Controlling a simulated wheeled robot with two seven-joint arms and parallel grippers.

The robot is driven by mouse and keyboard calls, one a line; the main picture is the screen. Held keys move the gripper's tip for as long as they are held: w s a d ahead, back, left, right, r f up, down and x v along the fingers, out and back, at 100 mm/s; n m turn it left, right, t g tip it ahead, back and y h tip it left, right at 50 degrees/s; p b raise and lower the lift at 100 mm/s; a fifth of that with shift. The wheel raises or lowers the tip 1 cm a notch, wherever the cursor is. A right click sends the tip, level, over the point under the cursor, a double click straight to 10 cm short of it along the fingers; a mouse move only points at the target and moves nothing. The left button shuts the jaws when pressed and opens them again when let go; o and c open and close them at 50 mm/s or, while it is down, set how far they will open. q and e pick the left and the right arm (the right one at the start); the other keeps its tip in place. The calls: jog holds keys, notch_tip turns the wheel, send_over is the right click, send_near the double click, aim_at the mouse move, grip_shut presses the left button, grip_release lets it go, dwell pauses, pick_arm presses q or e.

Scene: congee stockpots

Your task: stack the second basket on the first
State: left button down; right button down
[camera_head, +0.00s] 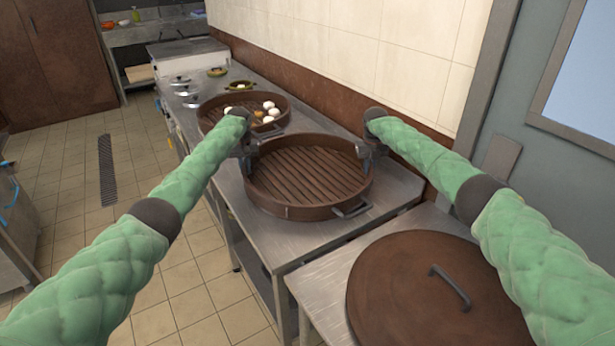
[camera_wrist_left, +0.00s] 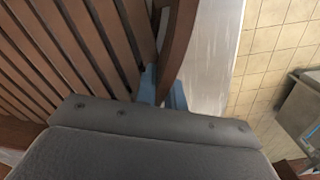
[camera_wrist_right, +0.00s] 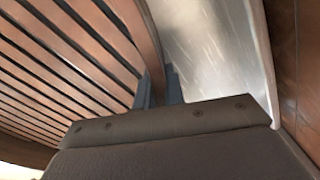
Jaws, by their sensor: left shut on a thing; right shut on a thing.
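A round brown slatted basket (camera_head: 308,209) is held between my two grippers, near the front of the steel counter. It is empty and looks roughly level; I cannot tell whether it touches the counter. My left gripper (camera_head: 252,157) is shut on its left rim, which also shows in the left wrist view (camera_wrist_left: 181,40). My right gripper (camera_head: 366,150) is shut on its right rim, which shows in the right wrist view (camera_wrist_right: 147,45). Another round brown basket (camera_head: 215,104) stands behind it on the counter, with several white buns and a yellowish piece inside. My left arm hides part of it.
A round brown lid (camera_head: 415,300) with a handle lies on a nearer steel surface at the right. Pot lids (camera_head: 187,92) and small green pots (camera_head: 240,86) stand farther back. A tiled wall (camera_head: 330,45) borders the counter (camera_head: 400,188) on the right.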

pick_arm(q)
jog(key=shift+r, duration=0.2)
pick_arm(e)
jog(key=shift+r, duration=0.2)
